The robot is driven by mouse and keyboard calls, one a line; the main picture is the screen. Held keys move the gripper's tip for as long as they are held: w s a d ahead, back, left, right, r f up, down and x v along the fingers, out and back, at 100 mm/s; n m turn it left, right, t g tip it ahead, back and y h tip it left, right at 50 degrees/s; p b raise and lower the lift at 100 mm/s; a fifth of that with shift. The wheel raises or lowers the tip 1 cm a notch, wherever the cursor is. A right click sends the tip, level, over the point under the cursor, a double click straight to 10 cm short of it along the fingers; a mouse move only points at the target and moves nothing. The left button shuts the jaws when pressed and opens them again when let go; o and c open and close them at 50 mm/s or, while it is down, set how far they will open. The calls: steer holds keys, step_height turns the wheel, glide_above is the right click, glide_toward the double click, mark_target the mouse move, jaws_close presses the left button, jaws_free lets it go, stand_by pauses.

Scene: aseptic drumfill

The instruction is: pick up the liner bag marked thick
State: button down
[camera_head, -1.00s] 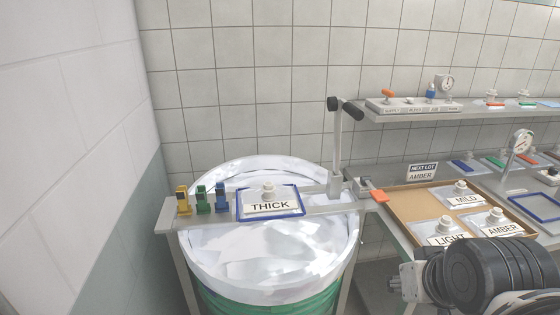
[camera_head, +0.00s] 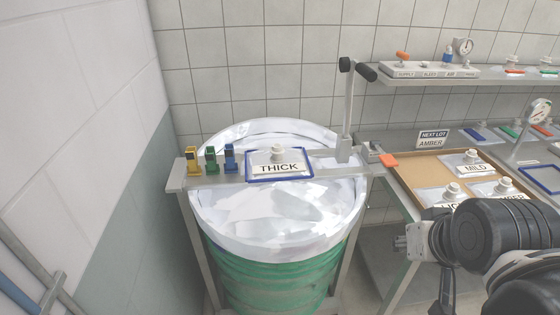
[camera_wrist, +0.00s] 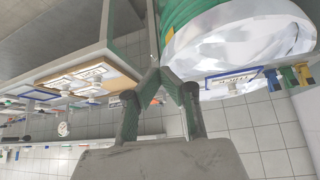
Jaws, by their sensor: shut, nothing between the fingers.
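The liner bag marked THICK (camera_head: 279,168) lies in a blue-rimmed holder on a grey rail across the top of the drum. It has a pale round spout on top. The wrist view shows it upside down (camera_wrist: 232,77), to the right of my gripper. My gripper (camera_wrist: 172,73) is shut with nothing in it, its dark green fingers meeting at the tips. It is apart from the bag. In the head view my arm is at the lower right, and I cannot make out the fingertips there.
A green drum (camera_head: 275,278) with a white liner stands under the rail (camera_head: 327,174). Yellow, green and blue clips (camera_head: 211,160) sit left of the bag. A post with a black handle (camera_head: 347,110) rises to its right. A brown tray (camera_head: 408,183) holds other bags, including MILD (camera_head: 474,165).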

steer(key=c, duration=1.3)
jaws_free()
steer(key=shift+c, duration=0.2)
